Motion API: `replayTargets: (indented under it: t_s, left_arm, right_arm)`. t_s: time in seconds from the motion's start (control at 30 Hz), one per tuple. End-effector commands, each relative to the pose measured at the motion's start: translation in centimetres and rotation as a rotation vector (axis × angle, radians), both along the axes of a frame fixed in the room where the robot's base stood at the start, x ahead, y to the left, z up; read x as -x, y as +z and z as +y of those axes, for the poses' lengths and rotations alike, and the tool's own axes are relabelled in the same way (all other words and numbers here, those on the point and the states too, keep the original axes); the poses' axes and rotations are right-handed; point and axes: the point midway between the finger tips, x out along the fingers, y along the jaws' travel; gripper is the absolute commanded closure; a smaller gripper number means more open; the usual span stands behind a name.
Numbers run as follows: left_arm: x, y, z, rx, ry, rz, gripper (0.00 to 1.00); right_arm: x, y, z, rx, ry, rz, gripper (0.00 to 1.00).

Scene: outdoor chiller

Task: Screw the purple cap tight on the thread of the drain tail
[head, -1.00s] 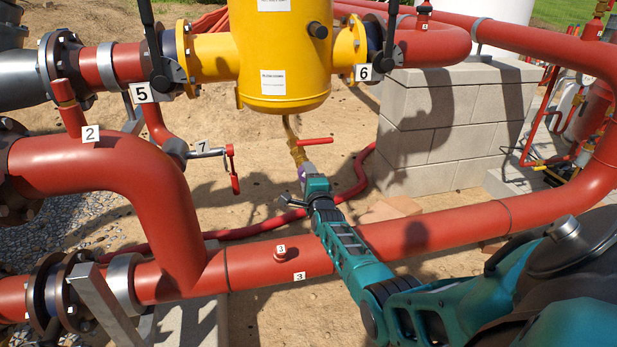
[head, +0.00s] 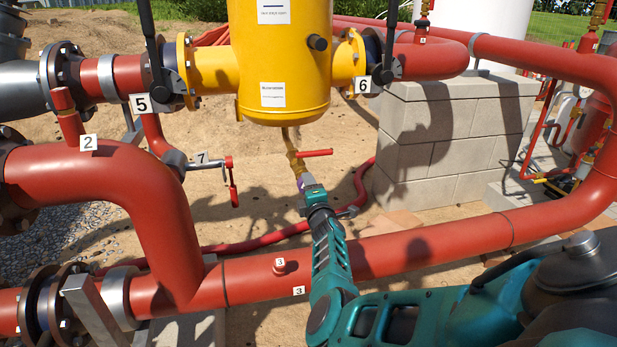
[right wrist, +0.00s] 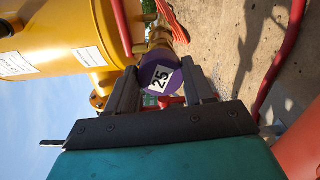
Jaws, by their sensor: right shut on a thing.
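The purple cap (right wrist: 160,76), with a white label reading 25, sits at the end of the brass drain tail (right wrist: 158,38) in the right wrist view. It looks lined up with the tail; the thread is hidden, so I cannot tell how far on it is. My right gripper (right wrist: 160,70) is shut on the cap, one finger on each side. In the head view the brass drain tail (head: 293,158) hangs under the yellow vessel (head: 285,70), and a bit of the purple cap (head: 301,182) shows above my right gripper (head: 306,186). My left gripper is not in view.
A red lever (head: 316,153) sticks out right from the drain tail. A large red pipe (head: 430,250) runs beneath my right arm. A red hose (head: 361,185) lies behind the gripper. A block plinth (head: 440,130) stands to the right.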

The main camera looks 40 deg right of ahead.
Motion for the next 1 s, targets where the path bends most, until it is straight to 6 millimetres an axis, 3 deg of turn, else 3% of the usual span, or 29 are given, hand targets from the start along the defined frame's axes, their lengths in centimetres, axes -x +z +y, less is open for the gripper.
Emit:
replayTargets:
  t_s: [0.03,0.2,0.27,0.4,0.43,0.73,1.0]
  left_arm:
    - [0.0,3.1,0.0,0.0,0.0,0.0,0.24]
    - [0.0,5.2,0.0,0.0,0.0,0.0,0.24]
    - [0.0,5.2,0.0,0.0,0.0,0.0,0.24]
    - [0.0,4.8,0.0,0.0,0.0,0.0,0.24]
    - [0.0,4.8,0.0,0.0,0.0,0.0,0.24]
    - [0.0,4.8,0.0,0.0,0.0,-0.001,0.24]
    - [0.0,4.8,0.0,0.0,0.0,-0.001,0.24]
  right_arm:
    - [-0.3,2.0,0.0,-0.205,0.004,-0.114,1.0]
    - [-0.4,1.3,-0.1,-0.773,0.009,-0.424,1.0]
    - [-0.4,0.9,-0.1,-0.874,0.01,-0.48,1.0]
    - [-0.4,0.6,-0.1,-0.901,0.013,-0.496,1.0]
    - [-0.5,0.6,-0.1,-0.9,0.013,-0.497,0.46]
    - [-0.3,0.3,0.0,-0.899,0.009,-0.488,0.18]
    - [-0.3,0.1,0.1,-0.9,0.008,-0.485,0.14]
